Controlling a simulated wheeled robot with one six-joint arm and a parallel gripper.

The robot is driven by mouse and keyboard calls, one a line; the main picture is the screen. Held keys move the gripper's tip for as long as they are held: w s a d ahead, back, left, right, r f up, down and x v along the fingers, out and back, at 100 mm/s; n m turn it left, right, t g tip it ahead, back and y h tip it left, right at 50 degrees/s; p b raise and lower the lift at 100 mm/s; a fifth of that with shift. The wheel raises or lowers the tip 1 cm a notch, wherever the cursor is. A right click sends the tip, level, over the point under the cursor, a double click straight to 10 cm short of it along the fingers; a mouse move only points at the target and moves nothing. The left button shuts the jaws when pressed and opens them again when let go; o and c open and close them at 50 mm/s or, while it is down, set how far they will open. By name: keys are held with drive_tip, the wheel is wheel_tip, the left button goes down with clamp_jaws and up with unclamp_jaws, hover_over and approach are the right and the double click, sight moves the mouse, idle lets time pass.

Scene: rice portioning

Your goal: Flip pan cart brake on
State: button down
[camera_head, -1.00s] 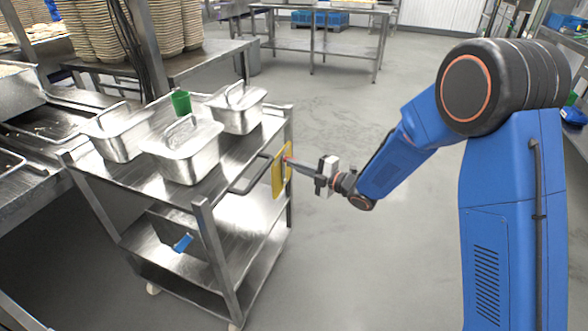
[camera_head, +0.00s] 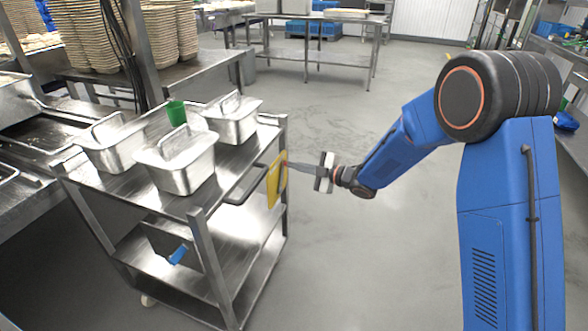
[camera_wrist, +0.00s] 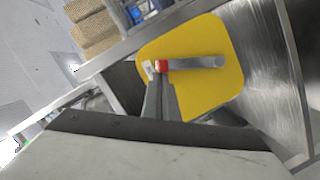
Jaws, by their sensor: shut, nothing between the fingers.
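The pan cart (camera_head: 204,229) is a steel trolley with a yellow plate (camera_head: 272,187) on its right side. The yellow plate also fills the upper middle of the wrist view (camera_wrist: 215,88). On it is a grey lever (camera_wrist: 198,63) with a red part (camera_wrist: 162,66) at its left end; the lever lies roughly level in that view. My gripper (camera_head: 290,163) is shut and empty, with its tips at the plate. In the wrist view my fingertips (camera_wrist: 157,80) are just below the red part; I cannot tell whether they touch it.
Lidded steel pans (camera_head: 178,164) and a green cup (camera_head: 176,113) stand on the cart's top. A dark push handle (camera_head: 246,184) sticks out beside the plate. Stacked bowls (camera_head: 92,45) stand on a table behind. The floor (camera_head: 370,245) right of the cart is clear.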

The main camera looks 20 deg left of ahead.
drive_tip(key=shift+w+d+f+m, duration=0.1)
drive_tip(key=shift+w+f+m, duration=0.15)
drive_tip(key=shift+w, duration=0.35)
drive_tip(key=shift+w+f+m, duration=0.1)
drive_tip(key=shift+w+m, duration=0.15)
drive_tip(key=shift+w, duration=0.4)
